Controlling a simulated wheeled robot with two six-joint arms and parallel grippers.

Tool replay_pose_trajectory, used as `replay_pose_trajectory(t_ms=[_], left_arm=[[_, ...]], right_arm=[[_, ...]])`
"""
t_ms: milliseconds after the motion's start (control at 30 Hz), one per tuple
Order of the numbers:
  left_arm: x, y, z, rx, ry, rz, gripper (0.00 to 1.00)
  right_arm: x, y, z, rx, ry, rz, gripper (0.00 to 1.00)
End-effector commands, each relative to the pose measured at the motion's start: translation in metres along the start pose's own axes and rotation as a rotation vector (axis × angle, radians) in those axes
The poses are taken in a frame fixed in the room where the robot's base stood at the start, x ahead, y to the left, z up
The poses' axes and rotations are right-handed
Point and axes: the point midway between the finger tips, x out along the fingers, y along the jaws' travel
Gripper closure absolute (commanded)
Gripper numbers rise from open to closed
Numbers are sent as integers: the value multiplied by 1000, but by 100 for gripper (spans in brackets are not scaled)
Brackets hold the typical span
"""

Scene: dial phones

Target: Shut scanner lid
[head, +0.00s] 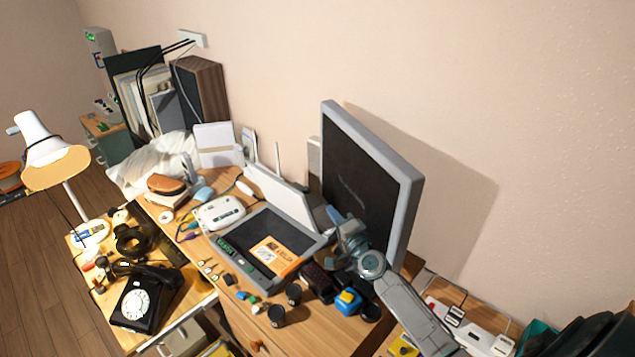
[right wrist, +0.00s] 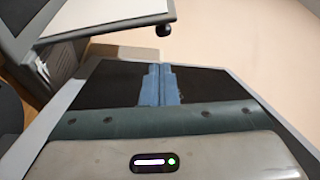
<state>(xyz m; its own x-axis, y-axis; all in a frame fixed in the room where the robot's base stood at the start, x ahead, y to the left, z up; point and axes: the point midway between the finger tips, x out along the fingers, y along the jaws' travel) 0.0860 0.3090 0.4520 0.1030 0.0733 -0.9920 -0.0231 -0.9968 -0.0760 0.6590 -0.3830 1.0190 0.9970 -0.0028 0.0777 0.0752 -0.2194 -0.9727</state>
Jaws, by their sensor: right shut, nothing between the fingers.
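The scanner (head: 237,268) is a grey-framed flat bed with dark glass on the desk. An orange and white sheet (head: 272,251) lies on it. A white panel (head: 278,190), which looks like its lid, stands raised along the bed's back edge. My right gripper (head: 334,216) has its blue fingers together and empty, to the right of the lid and in front of the monitor (head: 362,185). The fingers show in the right wrist view (right wrist: 159,82) against a dark, grey-framed surface; I cannot tell whether they touch it. My left gripper is out of view.
A white device (head: 219,213) sits left of the scanner. Small knobs (head: 293,293) and a blue and yellow block (head: 348,300) lie in front of and below my right arm. A black dial phone (head: 140,305) stands at lower left. The desk is crowded.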

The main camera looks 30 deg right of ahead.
Motion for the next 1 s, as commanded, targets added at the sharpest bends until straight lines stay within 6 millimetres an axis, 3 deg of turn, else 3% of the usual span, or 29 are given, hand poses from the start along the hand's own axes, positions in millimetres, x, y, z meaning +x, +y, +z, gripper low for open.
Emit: replay_pose_trajectory(t_ms=[167, 633, 1000], left_arm=[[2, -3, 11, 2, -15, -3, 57], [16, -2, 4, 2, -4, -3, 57], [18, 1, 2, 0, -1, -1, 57]], right_arm=[[11, 0, 0, 0, 1, -1, 100], [86, 1, 0, 1, 1, -1, 100], [100, 0, 0, 0, 0, 1, 100]])
